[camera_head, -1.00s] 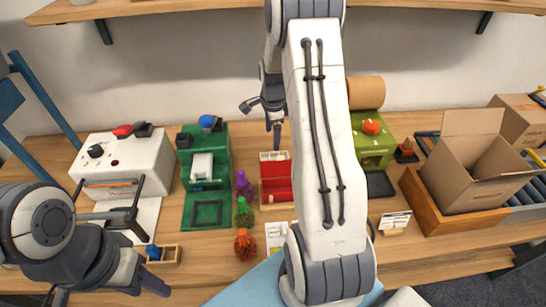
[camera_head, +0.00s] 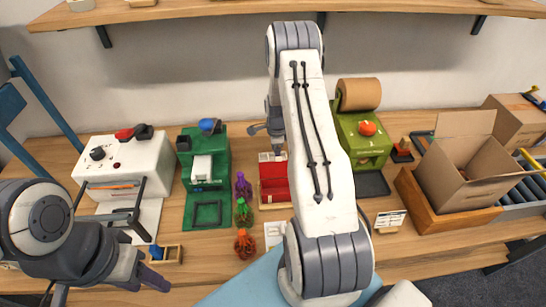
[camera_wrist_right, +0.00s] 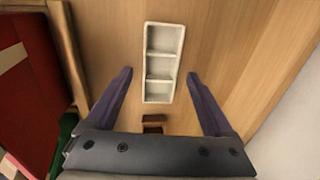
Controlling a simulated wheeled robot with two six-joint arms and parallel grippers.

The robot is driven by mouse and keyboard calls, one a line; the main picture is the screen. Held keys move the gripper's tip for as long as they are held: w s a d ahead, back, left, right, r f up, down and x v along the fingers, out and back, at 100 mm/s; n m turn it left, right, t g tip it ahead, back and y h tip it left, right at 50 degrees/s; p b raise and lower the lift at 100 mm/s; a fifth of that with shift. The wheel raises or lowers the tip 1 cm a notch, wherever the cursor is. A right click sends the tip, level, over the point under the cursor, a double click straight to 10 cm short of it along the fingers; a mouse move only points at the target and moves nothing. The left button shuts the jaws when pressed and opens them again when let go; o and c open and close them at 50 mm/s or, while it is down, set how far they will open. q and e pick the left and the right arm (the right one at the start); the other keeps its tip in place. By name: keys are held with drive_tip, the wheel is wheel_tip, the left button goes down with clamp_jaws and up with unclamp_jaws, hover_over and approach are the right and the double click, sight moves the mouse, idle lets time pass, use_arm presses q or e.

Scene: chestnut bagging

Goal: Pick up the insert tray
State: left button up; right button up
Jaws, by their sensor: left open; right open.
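The insert tray is a small white tray with three compartments in a row. In the right wrist view the insert tray (camera_wrist_right: 165,54) lies on the wooden table, ahead of and between my fingertips. In the head view the tray (camera_head: 266,157) shows as a pale strip just behind the red box. My right gripper (camera_wrist_right: 159,73) is open, with one finger on each side of the tray and nothing held; in the head view it is partly hidden by my arm. My left gripper (camera_head: 150,276) is open and empty at the lower left.
The wood-edged red box (camera_head: 272,188) stands directly in front of the tray. A small brown block (camera_wrist_right: 153,123) lies near the tray's end. A green machine (camera_head: 206,165) is on the left, an olive machine (camera_head: 361,140) on the right. The wall is close behind.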

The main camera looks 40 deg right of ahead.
drive_tip(key=shift+f, duration=0.2)
clamp_jaws()
drive_tip(key=shift+r, duration=0.1)
